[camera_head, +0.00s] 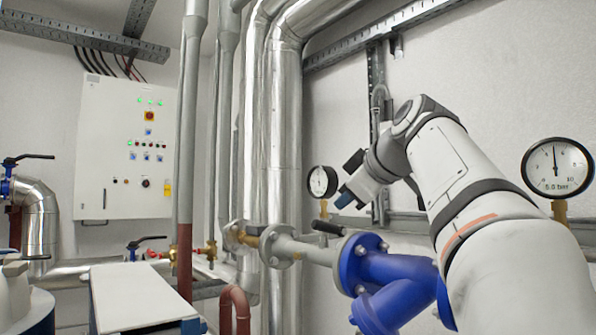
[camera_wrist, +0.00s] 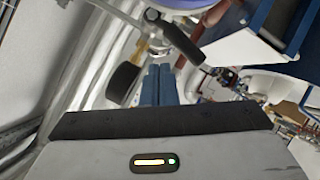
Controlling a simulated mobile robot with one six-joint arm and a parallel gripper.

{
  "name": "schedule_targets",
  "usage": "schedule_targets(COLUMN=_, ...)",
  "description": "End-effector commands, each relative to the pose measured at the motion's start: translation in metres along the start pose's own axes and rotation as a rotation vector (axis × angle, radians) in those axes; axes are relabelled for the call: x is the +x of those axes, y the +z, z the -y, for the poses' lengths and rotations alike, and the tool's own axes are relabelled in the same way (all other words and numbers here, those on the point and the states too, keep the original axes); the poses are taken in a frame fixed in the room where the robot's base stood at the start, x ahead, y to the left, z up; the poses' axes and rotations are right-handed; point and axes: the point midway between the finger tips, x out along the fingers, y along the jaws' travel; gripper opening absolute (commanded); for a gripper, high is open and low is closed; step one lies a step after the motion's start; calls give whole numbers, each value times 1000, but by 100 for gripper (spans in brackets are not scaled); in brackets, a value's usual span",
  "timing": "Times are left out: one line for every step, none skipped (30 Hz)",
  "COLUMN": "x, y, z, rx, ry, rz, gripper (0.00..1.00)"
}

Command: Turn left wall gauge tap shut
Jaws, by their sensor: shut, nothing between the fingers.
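The left wall gauge (camera_head: 322,181), round with a white face, stands on a brass stem (camera_head: 323,208) by the wall in the head view. My gripper (camera_head: 344,199) is just right of the gauge; its blue fingers (camera_wrist: 160,84) are together and empty in the wrist view. A dark round body (camera_wrist: 125,77), which looks like the gauge from the side, is left of the fingers, with a brass fitting (camera_wrist: 141,47) beyond. A black lever handle (camera_wrist: 174,38) lies across beyond the fingertips. I cannot tell whether it belongs to the gauge tap.
A blue valve body (camera_head: 385,275) on a flanged pipe is below my arm. A black lever (camera_head: 328,227) sits above that pipe. Tall insulated pipes (camera_head: 283,130) rise left of the gauge. Another gauge (camera_head: 557,167), reading in bar, is at the right.

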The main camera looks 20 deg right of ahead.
Motion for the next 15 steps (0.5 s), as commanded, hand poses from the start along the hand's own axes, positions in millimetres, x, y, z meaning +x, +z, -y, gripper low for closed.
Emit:
schedule_targets(x=-10, y=-12, z=-16, rx=61, ry=-35, rz=15, gripper=0)
schedule_targets(x=-13, y=-14, z=-19, rx=100, ry=-58, rz=23, gripper=0)
schedule_targets(x=-17, y=-16, z=-24, rx=152, ry=-89, rz=35, gripper=0)
schedule_targets(x=-20, y=-18, z=-27, rx=192, ry=-113, rz=45, gripper=0)
schedule_targets(x=-23, y=-19, z=-31, rx=233, ry=-137, rz=55, gripper=0)
schedule_targets(x=-28, y=-22, z=-36, rx=287, ry=-168, rz=69, gripper=0)
schedule_targets(x=-32, y=-24, z=-39, rx=327, ry=-191, rz=80, gripper=0)
schedule_targets(x=-36, y=-25, z=-43, rx=368, ry=-214, rz=91, gripper=0)
schedule_targets(x=-41, y=-28, z=-47, rx=421, ry=-245, rz=107, gripper=0)
schedule_targets(x=-45, y=-29, z=-50, rx=459, ry=-266, rz=119, gripper=0)
schedule_targets(x=-49, y=-30, z=-53, rx=496, ry=-286, rz=131, gripper=0)
schedule_targets(x=-54, y=-32, z=-56, rx=542, ry=-312, rz=146, gripper=0)
schedule_targets(x=-57, y=-33, z=-58, rx=573, ry=-330, rz=157, gripper=0)
schedule_targets(x=-60, y=-34, z=-60, rx=601, ry=-346, rz=168, gripper=0)
schedule_targets(x=-64, y=-34, z=-62, rx=635, ry=-365, rz=180, gripper=0)
